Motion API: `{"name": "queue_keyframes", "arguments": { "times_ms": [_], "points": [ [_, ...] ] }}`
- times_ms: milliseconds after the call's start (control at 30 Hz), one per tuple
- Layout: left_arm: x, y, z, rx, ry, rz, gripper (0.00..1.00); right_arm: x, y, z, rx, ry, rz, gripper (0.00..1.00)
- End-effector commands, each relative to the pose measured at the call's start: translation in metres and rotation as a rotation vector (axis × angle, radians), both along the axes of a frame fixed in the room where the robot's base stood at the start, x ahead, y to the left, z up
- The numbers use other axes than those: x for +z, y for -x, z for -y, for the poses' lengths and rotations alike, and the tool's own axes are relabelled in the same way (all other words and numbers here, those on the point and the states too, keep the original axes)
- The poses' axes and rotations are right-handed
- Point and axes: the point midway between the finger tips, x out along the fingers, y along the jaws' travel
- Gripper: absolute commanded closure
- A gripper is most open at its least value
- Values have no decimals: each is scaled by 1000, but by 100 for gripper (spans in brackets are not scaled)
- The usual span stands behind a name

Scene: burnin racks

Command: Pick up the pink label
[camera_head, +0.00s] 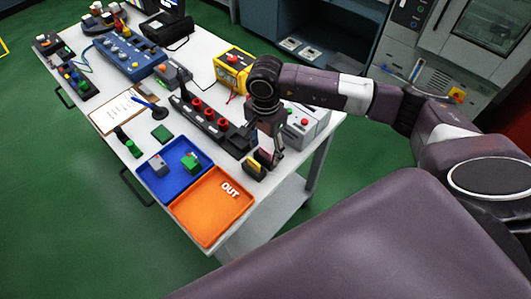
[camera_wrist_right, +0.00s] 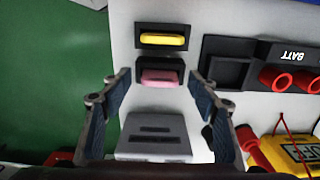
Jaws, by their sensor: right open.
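The pink label (camera_wrist_right: 160,78) sits in a small black holder in the right wrist view. A yellow label (camera_wrist_right: 162,40) sits in a similar holder just above it in that view. My right gripper (camera_wrist_right: 158,84) is open, with its two fingers spread to the left and right of the pink label, and nothing is held between them. In the head view my right gripper (camera_head: 262,160) points down at the table's right edge, beside the yellow label (camera_head: 254,165). The pink label is hidden behind the gripper there. My left gripper is not in view.
A grey slotted box (camera_wrist_right: 154,138) lies close below the pink label's holder in the wrist view. A black rack with red cylinders (camera_head: 208,114) stands left of the gripper in the head view. An orange OUT tray (camera_head: 210,210) and blue tray (camera_head: 150,182) are at the table's near end.

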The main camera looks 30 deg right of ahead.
Motion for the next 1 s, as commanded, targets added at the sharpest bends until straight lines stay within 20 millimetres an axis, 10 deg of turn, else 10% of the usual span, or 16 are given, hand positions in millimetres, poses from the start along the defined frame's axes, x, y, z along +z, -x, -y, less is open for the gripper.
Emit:
{"name": "queue_keyframes", "arguments": {
  "times_ms": [367, 1000],
  "points": [
    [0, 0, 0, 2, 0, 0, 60, 0, 0, 0, 0, -1, 0, 79],
    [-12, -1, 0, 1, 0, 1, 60, 37, -2, 0, 0, -1, 6, 80]
  ]
}}
